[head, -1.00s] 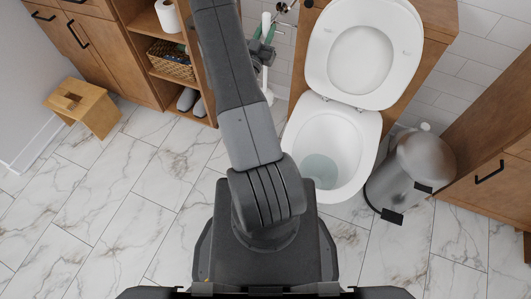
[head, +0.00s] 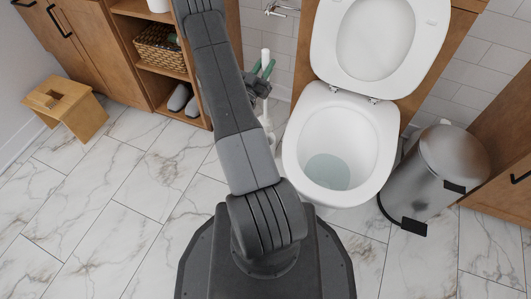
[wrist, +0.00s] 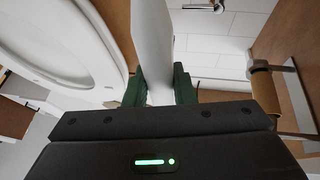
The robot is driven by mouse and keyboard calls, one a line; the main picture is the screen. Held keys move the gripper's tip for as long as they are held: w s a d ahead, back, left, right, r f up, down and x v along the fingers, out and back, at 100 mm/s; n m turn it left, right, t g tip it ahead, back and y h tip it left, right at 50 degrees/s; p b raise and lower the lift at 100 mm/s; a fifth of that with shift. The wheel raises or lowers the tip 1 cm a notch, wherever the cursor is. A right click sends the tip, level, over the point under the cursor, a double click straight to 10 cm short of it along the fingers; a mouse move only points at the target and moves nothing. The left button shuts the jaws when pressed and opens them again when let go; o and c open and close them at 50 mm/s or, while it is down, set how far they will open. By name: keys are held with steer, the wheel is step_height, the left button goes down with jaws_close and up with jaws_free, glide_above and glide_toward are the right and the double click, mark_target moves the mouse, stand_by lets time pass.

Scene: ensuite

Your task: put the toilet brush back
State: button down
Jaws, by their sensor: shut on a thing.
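My gripper (head: 262,76) is shut on the white handle of the toilet brush (head: 265,56), left of the toilet. In the wrist view the green fingers of my gripper (wrist: 159,86) close on both sides of the white handle (wrist: 152,40). The handle looks about upright in the head view. White parts show below my gripper near the floor, partly behind my arm. I cannot tell whether they are the brush's lower end or its holder, or whether the brush touches the floor.
The toilet (head: 340,150) stands close on the right with its lid up. A metal pedal bin (head: 440,175) is beyond it. An open shelf with a basket (head: 160,48) and slippers (head: 180,100) stands left. A wooden stool (head: 65,103) is farther left. A brown roll (wrist: 264,82) hangs near my gripper.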

step_height(320, 180, down, 18)
steer(key=b, duration=0.6)
steer(key=shift+f, duration=0.15)
steer(key=c, duration=1.2)
jaws_free()
steer(key=p+v, duration=0.3)
steer(key=v, duration=0.9)
